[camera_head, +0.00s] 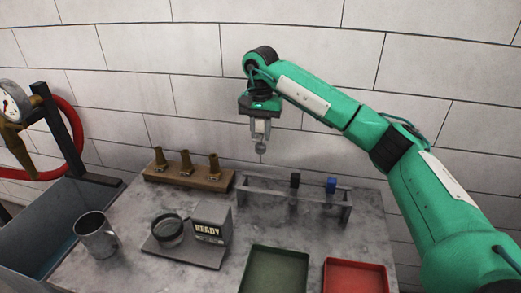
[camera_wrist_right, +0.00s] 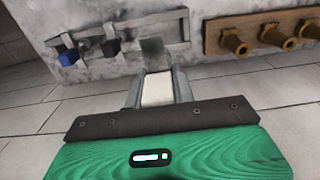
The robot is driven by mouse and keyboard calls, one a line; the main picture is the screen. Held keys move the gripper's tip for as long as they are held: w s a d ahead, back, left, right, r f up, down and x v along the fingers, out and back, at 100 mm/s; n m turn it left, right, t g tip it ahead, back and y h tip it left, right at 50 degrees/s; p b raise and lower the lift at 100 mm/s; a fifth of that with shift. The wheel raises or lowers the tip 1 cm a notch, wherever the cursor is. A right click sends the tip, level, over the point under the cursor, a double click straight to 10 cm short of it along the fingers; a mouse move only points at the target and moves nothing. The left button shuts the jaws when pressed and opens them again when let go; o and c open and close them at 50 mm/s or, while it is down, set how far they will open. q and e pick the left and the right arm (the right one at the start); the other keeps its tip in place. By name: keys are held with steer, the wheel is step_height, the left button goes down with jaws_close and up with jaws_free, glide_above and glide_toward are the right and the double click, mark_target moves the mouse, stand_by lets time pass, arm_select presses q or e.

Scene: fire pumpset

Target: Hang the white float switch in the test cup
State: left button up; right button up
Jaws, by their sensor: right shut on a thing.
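My right gripper (camera_head: 260,135) is shut on the white float switch (camera_wrist_right: 157,88) and holds it in the air above the back of the bench, over the left end of the metal rack. A grey lower part of the switch (camera_head: 261,147) hangs below the fingers. A round dark-rimmed cup (camera_head: 168,232) stands on a grey plate beside a block marked READY (camera_head: 211,223); it looks like the test cup. It is to the left of and nearer than the gripper. My left gripper is not in view.
A black switch (camera_head: 295,181) and a blue switch (camera_head: 331,186) hang on the metal rack (camera_head: 265,192). A wooden block with brass nozzles (camera_head: 187,176) stands left of it. A grey mug (camera_head: 96,236), a green tray (camera_head: 274,271) and a red tray (camera_head: 355,276) are nearer.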

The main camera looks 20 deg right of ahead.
mark_target(260, 119)
steer(key=shift+r, duration=0.85)
steer(key=shift+r+p, duration=0.8)
steer(key=shift+r, duration=0.15)
steer(key=shift+r+p, duration=0.4)
steer(key=shift+r, duration=0.25)
steer(key=shift+r+p, duration=0.3)
steer(key=shift+r, duration=0.1)
steer(key=shift+r+p, duration=0.3)
steer(key=shift+r, duration=0.1)
steer(key=shift+r+p, duration=0.45)
steer(key=shift+r, duration=0.2)
steer(key=shift+r+p, duration=0.3)
steer(key=shift+r, duration=0.1)
steer(key=shift+r+p, duration=0.45)
steer(key=shift+r, duration=0.2)
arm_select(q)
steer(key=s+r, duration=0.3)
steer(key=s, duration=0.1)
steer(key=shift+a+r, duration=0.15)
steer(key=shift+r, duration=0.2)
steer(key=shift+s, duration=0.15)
